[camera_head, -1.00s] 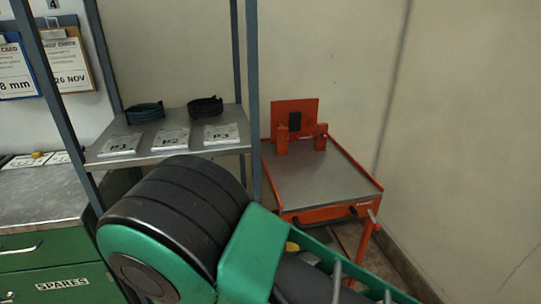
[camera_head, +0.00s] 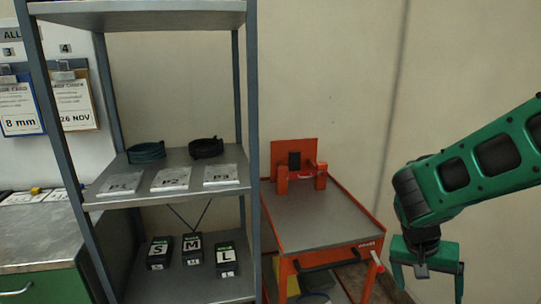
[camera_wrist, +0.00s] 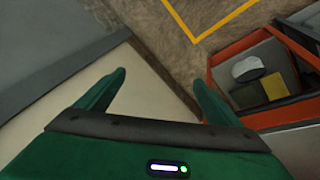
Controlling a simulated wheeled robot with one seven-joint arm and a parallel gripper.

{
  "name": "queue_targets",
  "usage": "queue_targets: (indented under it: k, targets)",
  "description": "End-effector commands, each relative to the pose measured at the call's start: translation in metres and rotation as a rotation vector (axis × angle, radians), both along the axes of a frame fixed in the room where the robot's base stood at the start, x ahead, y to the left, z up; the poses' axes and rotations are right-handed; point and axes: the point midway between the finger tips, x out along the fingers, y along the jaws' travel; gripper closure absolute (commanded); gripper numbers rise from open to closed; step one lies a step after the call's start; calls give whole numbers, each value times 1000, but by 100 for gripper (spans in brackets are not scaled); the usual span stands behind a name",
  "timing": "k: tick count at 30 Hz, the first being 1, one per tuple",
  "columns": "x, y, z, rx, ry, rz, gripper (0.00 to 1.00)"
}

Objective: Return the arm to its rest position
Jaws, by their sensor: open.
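My green gripper (camera_head: 427,283) hangs pointing down at the lower right in the head view, to the right of the orange cart. In the wrist view its two green fingers (camera_wrist: 158,98) are spread apart with nothing between them. My green arm reaches in from the right edge of the head view, in front of the bare wall. The gripper touches nothing that I can see.
An orange cart (camera_head: 318,216) with a grey top stands left of my gripper. A grey shelf unit (camera_head: 130,205) holds dark coiled bands, labelled cards and black S, M and L boxes. The wrist view shows an orange bin (camera_wrist: 225,62) with items and a yellow floor line (camera_wrist: 222,22).

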Motion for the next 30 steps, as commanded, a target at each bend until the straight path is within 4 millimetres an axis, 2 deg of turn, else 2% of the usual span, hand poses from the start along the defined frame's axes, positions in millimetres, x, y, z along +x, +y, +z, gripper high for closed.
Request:
queue_targets:
  k: [1,6,12,15,21,28,29,30]
  targets:
    - [-15,-12,9,37,10,-19,13]
    - [-67,-35,32,163,59,-21,13]
    - [-126,-44,55,298,76,13,13]
    - [-149,-43,63,345,72,38,13]
    - [-173,-40,71,392,68,74,13]
    - [-175,-39,72,396,68,80,13]
    - [-175,-39,72,397,69,79,15]
    - [-175,-39,72,396,68,80,25]
